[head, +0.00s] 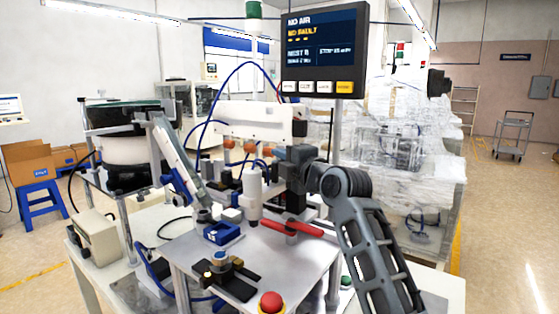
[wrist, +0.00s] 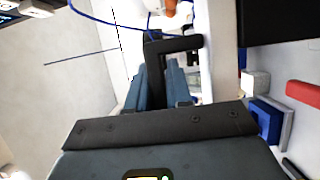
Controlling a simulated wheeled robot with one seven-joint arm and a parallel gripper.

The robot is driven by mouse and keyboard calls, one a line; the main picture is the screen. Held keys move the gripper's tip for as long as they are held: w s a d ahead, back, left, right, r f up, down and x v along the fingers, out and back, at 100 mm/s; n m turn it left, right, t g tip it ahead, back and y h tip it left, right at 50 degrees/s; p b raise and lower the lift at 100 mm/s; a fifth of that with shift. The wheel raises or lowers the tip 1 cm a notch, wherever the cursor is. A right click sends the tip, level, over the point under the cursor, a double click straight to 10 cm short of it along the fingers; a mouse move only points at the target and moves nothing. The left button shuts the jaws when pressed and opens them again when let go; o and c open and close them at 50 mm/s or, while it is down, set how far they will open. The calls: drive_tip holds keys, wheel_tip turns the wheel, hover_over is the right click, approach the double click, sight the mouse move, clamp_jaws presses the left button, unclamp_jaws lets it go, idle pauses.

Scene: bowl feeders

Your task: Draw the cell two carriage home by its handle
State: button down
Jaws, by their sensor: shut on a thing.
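My gripper (wrist: 160,75) is shut on a black angled handle (wrist: 182,44) in the wrist view. The handle's bar shows past the fingertips, and part of it is hidden between the fingers. In the head view my gripper (head: 298,157) is at the back of the bench station, behind the upright white cylinder (head: 253,190). My own gripper and arm hide the handle there. I cannot clearly pick out the carriage body or its rail in either view.
A red lever (head: 291,228) and a blue fixture (head: 222,233) stand on the metal plate below. An emergency button (head: 271,301) is at its front edge. A dark screen (head: 325,52) hangs above, reading NO AIR. Blue hoses (head: 223,85) loop near my gripper.

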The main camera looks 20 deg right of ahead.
drive_tip(key=s+d+b, duration=0.2)
drive_tip(key=s+d, duration=0.3)
drive_tip(key=s, duration=0.2)
drive_tip(key=shift+s+d+b, duration=0.15)
drive_tip(key=shift+d+b, duration=0.05)
drive_tip(key=shift+b, duration=0.2)
drive_tip(key=shift+f, duration=0.1)
drive_tip(key=c, duration=1.1)
unclamp_jaws()
drive_tip(key=shift+s, duration=0.1)
drive_tip(key=shift+b+v, duration=0.9)
drive_tip(key=shift+v, duration=2.95)
drive_tip(key=shift+d, duration=0.1)
